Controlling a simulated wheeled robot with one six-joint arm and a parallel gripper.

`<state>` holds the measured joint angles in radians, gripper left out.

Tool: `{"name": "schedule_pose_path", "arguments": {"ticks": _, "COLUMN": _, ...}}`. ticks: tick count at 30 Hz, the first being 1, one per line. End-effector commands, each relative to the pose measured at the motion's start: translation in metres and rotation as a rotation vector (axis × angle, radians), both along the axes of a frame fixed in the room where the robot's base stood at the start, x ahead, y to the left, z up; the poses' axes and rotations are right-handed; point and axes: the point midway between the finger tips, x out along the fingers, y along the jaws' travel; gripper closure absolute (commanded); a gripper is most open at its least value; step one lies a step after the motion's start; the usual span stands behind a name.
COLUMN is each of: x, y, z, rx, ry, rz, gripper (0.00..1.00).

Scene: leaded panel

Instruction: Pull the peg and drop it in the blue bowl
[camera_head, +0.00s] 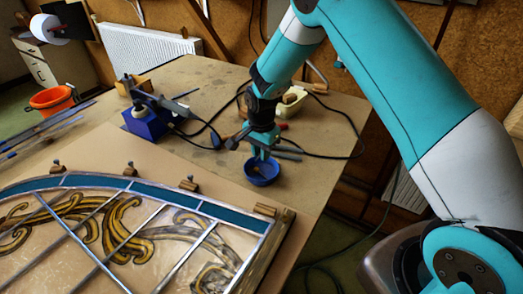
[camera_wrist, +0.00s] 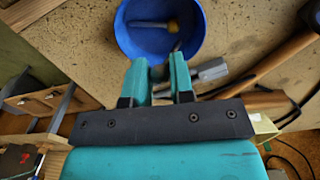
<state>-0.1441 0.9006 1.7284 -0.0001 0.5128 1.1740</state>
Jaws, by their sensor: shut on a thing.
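The blue bowl (camera_head: 262,172) stands on the table near its right side. My gripper (camera_head: 264,153) points down just above the bowl. In the wrist view the bowl (camera_wrist: 130,38) lies just beyond my gripper (camera_wrist: 160,72), whose two fingers are a little apart, shut on the peg; the gripped part is mostly hidden. A small piece with a yellowish end and a thin grey shaft (camera_wrist: 172,25) shows against the bowl's inside; I cannot tell whether it rests there. The wooden block (camera_head: 265,210) at the leaded panel's right corner shows no upright peg.
The leaded panel (camera_head: 125,186) fills the front left, with several pegged blocks (camera_head: 190,184) along its curved edge. A blue-based soldering stand (camera_head: 147,122) and dark cables lie behind. A screwdriver (camera_wrist: 212,71) and a hammer (camera_wrist: 275,58) lie beside the bowl.

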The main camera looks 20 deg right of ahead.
Motion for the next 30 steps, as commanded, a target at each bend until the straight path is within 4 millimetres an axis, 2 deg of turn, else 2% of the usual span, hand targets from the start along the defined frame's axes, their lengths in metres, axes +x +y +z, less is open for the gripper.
{"name": "schedule_pose_path", "arguments": {"ticks": 30, "x": 0.0, "y": 0.0, "z": -0.016, "rx": 0.0, "ry": 0.0, "rz": 0.0, "gripper": 1.0}}
